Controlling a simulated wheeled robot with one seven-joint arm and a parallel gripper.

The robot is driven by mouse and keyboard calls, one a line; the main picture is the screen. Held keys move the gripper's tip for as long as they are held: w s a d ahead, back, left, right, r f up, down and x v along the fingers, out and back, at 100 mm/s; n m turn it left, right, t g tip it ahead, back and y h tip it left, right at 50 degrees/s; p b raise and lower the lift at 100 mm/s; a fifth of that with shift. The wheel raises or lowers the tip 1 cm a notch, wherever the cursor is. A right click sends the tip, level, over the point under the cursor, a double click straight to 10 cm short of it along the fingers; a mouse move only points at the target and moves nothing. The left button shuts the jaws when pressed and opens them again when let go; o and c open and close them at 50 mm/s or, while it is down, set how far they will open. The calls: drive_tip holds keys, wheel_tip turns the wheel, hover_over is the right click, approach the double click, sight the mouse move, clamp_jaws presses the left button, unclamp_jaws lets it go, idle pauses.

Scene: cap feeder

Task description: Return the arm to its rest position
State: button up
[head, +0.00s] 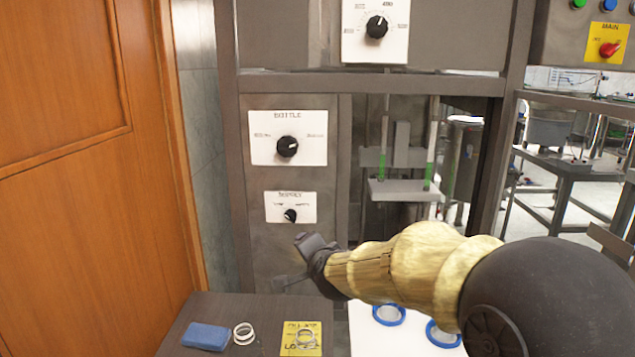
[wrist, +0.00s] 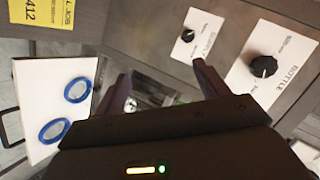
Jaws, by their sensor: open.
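My arm, in a tan sleeve, reaches in from the lower right of the head view. My gripper (head: 298,262) is in front of the grey cabinet panel, below the small knob plate (head: 291,207). In the wrist view my gripper (wrist: 160,85) shows two dark fingers spread apart with nothing between them. The gripper touches no knob that I can see. The bottle knob (head: 287,147) is above the gripper in the head view, and it also shows at the right of the wrist view (wrist: 263,67).
A white board (head: 362,335) carries blue rings (head: 389,315). A wooden door (head: 80,180) stands at left. A cabinet post borders the right.

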drive_tip(key=s+d+f+n+g+h, duration=0.1)
drive_tip(key=s+d+f+n+g, duration=0.2)
drive_tip(key=s+d+f, duration=0.4)
drive_tip(key=s+d+f+n+g+h+p, duration=0.1)
drive_tip(key=s+d+f+n+g, duration=0.35)
drive_tip(key=s, duration=0.55)
drive_tip(key=s+d+f+n+g+h, duration=0.1)
drive_tip(key=s+d+f+n+g, duration=0.15)
drive_tip(key=s+d+f, duration=0.45)
wheel_tip(320, 180, up, 18)
drive_tip(key=a+p, duration=0.2)
drive_tip(key=p, duration=1.5)
drive_tip(key=shift+s, duration=0.45)
